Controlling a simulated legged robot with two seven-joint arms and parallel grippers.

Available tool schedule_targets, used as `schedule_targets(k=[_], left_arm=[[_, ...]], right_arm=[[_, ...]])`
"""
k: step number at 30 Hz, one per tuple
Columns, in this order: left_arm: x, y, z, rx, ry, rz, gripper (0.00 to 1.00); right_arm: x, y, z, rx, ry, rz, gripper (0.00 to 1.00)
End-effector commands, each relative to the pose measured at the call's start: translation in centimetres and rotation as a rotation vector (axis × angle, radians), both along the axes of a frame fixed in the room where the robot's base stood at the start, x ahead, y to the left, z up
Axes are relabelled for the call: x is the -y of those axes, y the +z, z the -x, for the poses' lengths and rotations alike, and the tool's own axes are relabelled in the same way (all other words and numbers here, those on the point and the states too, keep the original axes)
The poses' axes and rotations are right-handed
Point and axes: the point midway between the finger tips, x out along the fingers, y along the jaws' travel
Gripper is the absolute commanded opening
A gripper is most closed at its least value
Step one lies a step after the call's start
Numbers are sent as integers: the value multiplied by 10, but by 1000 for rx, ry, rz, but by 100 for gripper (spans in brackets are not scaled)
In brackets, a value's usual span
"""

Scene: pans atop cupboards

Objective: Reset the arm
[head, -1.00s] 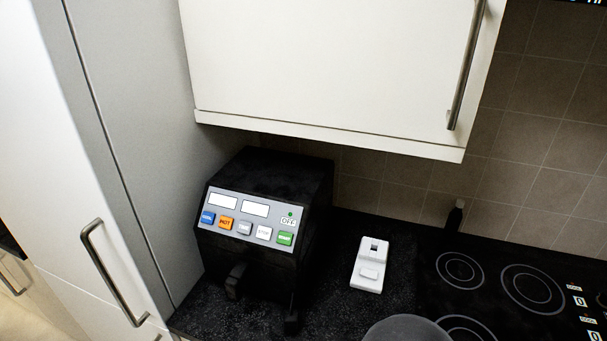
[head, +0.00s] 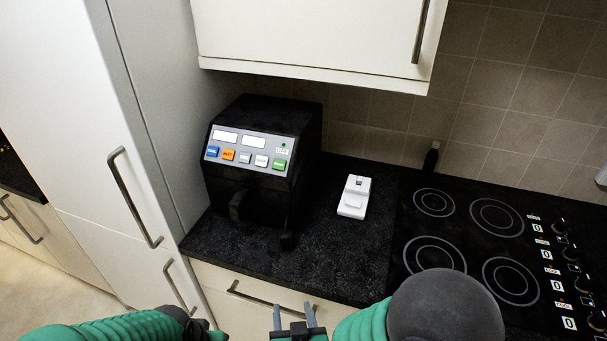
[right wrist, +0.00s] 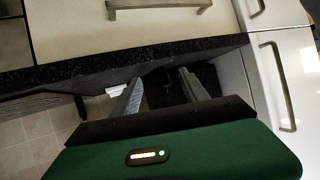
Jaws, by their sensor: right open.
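My right gripper (head: 294,308) is at the bottom middle of the head view, in front of the counter's drawer front. Its two grey fingers stand apart with nothing between them. The right wrist view also shows the open fingers (right wrist: 160,90) below a dark counter edge. My left arm comes in at the bottom left of the head view, but its fingers do not show.
A black hob (head: 465,235) lies right. A wall cupboard (head: 310,38) hangs above; a tall white cupboard (head: 75,130) stands left.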

Motion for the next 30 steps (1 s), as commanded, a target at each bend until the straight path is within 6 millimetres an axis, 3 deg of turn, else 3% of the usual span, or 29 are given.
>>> schedule_targets(k=[8, 11, 13, 15, 19, 20, 30], left_arm=[[0, 0, 0, 0, 0, 0, 36], [0, 0, 0, 0, 0, 0, 36], [0, 0, 0, 0, 0, 0, 36], [0, 0, 0, 0, 0, 0, 36], [0, 0, 0, 0, 0, 0, 36], [0, 0, 0, 0, 0, 0, 36], [0, 0, 0, 0, 0, 0, 36]], right_arm=[[37, -14, -15, -219, 44, -11, 52], [71, -19, -11, -355, 47, 9, 52], [108, -22, 2, -481, 31, 36, 52], [148, -22, 23, -612, 0, 68, 52], [203, -19, 63, -796, -64, 112, 52], [210, -18, 70, -824, -72, 118, 52], [210, -18, 70, -824, -72, 118, 52]])
